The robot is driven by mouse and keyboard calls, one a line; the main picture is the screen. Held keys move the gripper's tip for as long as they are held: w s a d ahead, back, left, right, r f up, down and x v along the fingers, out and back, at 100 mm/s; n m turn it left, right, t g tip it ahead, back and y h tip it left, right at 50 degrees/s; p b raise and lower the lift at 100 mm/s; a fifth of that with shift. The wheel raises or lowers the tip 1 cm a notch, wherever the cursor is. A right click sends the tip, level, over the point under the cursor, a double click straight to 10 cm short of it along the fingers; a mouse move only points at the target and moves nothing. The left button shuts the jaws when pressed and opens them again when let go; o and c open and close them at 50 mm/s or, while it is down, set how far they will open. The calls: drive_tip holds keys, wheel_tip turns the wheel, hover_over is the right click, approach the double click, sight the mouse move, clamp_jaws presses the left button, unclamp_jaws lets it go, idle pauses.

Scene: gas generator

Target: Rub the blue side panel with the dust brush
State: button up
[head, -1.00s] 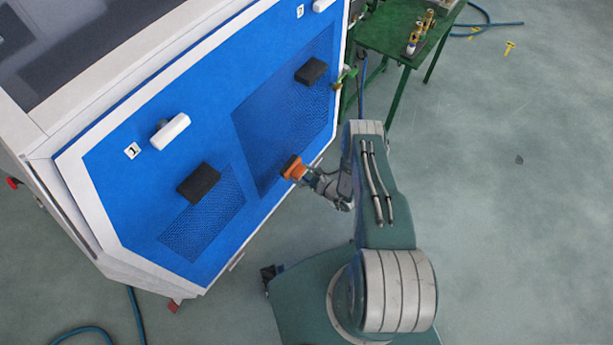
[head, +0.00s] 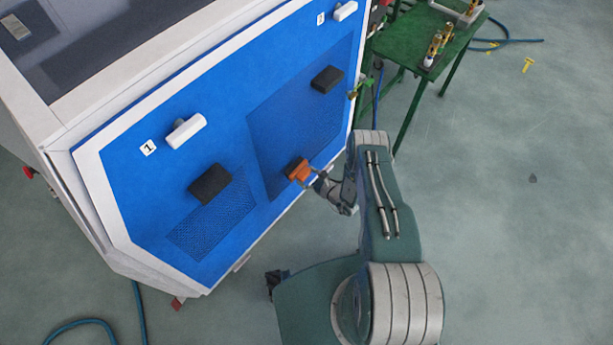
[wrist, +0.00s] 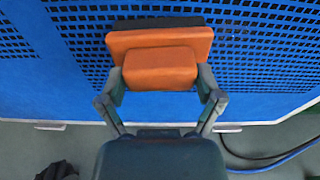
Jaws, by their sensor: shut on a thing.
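The blue side panel (head: 130,190) of the generator fills the left half of the head view, with two dark mesh grilles in it. My gripper (wrist: 160,88) is shut on the orange dust brush (wrist: 160,68), gripping the block-shaped handle from both sides. In the head view the brush (head: 299,170) is at the lower part of the larger mesh grille (head: 320,125). Its dark bristle side faces the panel. It looks against or very close to the mesh; contact itself is hidden behind the brush body.
Black handles (head: 210,184) and white handles (head: 186,131) stick out from the panel. A green table (head: 425,50) with brass fittings stands at the upper right. A blue hose (head: 85,322) lies on the floor at lower left. The floor on the right is mostly clear.

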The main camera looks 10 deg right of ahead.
sight(302, 171)
drive_tip(key=shift+x, duration=1)
drive_tip(key=shift+w+d, duration=3.5)
drive_tip(key=shift+d, duration=1.4)
drive_tip(key=shift+s+a+r, duration=0.3)
drive_tip(key=shift+s+a, duration=0.5)
drive_tip(key=shift+a, duration=0.3)
drive_tip(key=shift+s+a+r, duration=0.3)
drive_tip(key=shift+s+a, duration=0.5)
drive_tip(key=shift+a, duration=0.3)
drive_tip(key=shift+s+a+r, duration=0.3)
drive_tip(key=shift+s+a, duration=0.5)
drive_tip(key=shift+a, duration=0.3)
drive_tip(key=shift+s+a, duration=0.55)
drive_tip(key=shift+a, duration=0.25)
drive_tip(key=shift+s+a, duration=0.5)
drive_tip(key=shift+a, duration=0.35)
drive_tip(key=shift+r, duration=0.7)
drive_tip(key=shift+w+d, duration=0.65)
drive_tip(key=shift+d, duration=0.2)
drive_tip(key=shift+w+d, duration=0.7)
drive_tip(key=shift+d, duration=0.15)
drive_tip(key=w+d, duration=0.4)
drive_tip(key=d, duration=0.2)
drive_tip(key=shift+w+d, duration=0.2)
drive_tip(key=shift+w, duration=0.05)
